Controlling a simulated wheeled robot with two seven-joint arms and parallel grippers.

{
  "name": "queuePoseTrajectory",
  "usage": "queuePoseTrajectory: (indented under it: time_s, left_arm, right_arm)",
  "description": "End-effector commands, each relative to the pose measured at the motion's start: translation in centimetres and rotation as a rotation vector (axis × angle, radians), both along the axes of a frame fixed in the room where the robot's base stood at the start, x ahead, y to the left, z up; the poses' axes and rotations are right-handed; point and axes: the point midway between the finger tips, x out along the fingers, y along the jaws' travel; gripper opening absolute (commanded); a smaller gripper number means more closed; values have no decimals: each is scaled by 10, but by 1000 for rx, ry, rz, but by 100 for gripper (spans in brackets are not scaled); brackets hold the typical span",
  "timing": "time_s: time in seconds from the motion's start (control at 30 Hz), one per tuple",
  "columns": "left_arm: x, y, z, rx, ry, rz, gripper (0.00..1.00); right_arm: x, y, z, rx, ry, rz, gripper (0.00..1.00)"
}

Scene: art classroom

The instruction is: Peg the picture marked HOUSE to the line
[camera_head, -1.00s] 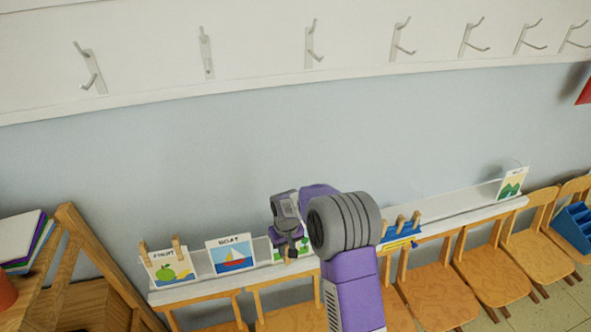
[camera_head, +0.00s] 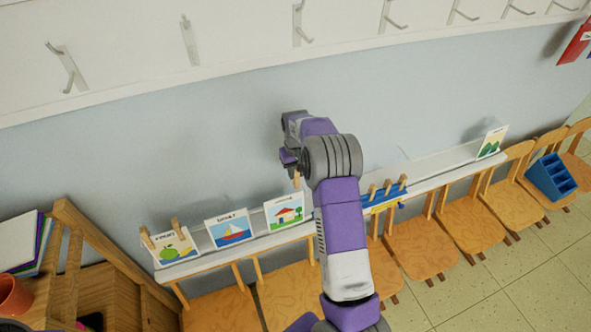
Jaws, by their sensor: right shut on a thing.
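The HOUSE picture (camera_head: 284,212), a white card with a red-roofed house, stands on the white wall ledge (camera_head: 432,165). My right gripper (camera_head: 293,168) is just above its top right corner, shut on a wooden peg (camera_head: 297,181) that points down. I cannot tell whether the peg touches the card. Several more pegs (camera_head: 388,188) stand in a blue holder (camera_head: 382,201) to the right, partly behind my arm. I cannot make out a line. My left gripper is not in view.
Left of HOUSE stand the BOAT picture (camera_head: 230,230) and a fruit picture (camera_head: 175,249) with two pegs at its top. Another picture (camera_head: 491,143) stands at the ledge's right end. Chairs (camera_head: 418,248) line the wall below. Hooks (camera_head: 300,25) run above; the wall between is clear.

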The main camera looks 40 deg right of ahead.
Motion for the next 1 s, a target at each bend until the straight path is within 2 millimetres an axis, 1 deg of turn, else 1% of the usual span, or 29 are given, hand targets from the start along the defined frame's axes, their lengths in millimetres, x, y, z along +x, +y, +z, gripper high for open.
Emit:
queuePoseTrajectory:
  time_s: [0.57,1.0]
  left_arm:
    - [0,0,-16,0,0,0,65]
    - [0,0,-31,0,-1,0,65]
  right_arm:
    - [6,-2,-30,0,-1,0,6]
    - [3,-1,-52,0,0,0,6]
